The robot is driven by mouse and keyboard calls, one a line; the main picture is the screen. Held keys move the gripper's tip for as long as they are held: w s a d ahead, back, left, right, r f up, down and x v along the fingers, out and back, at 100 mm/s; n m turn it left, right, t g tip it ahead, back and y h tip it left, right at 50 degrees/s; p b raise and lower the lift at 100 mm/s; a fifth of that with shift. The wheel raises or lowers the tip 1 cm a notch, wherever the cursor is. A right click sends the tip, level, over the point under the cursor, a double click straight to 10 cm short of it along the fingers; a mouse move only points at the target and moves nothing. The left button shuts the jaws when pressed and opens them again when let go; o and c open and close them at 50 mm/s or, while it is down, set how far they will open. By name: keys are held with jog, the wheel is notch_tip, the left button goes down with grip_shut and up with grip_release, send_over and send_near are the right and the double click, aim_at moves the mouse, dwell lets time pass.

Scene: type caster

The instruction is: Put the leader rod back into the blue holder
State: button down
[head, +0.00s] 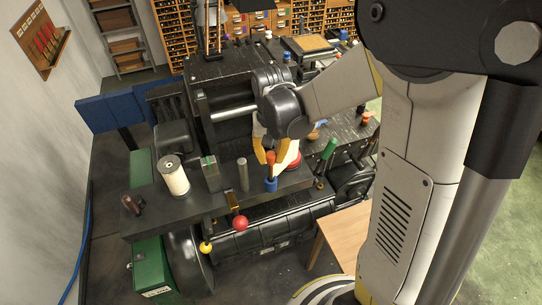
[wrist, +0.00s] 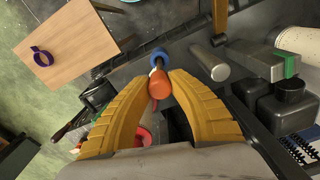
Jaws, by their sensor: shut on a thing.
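The leader rod (head: 270,158) has an orange handle and stands roughly upright above the blue holder (head: 271,185) on the dark machine's front ledge. My gripper (head: 272,164) comes from above, its yellow fingers closed around the orange handle. In the wrist view, the leader rod (wrist: 160,84) sits between the fingertips of my gripper (wrist: 160,86), orange end toward the camera. Its dark shaft runs toward the round blue holder (wrist: 159,56). The rod lines up with the holder, but I cannot tell how deep its lower end is inside.
On the ledge, a grey metal cylinder (head: 243,174), a green-topped block (head: 210,173) and a cream spool (head: 173,175) stand left of the holder. A green-handled tool (head: 327,151) stands to the right. Red (head: 240,223) and yellow (head: 206,247) lever knobs are in front. A wooden table (wrist: 56,48) is nearby.

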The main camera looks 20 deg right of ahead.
jog(key=shift+f, duration=0.1)
jog(key=c, duration=1.2)
grip_release()
jog(key=shift+r+p, duration=2)
jog(key=shift+r, duration=1.1)
jog(key=shift+f, duration=0.15)
jog(key=shift+s+f+b, duration=0.15)
jog(key=shift+s+b, duration=0.05)
jog(key=shift+b, duration=0.55)
jog(key=s+f+n+t+b, duration=0.1)
jog(key=s+f+t+b, duration=0.1)
jog(key=b, duration=0.5)
jog(key=s+f+n+t+b, duration=0.1)
jog(key=s+f+t+b, duration=0.1)
jog(key=s+f+b, duration=0.3)
jog(key=s+f+n+t+b, duration=0.1)
jog(key=s+f+b, duration=0.3)
jog(key=b, duration=0.6)
jog(key=shift+s+f+t+b, duration=0.1)
jog(key=shift+s+t+b, duration=0.2)
jog(key=shift+s+t, duration=0.5)
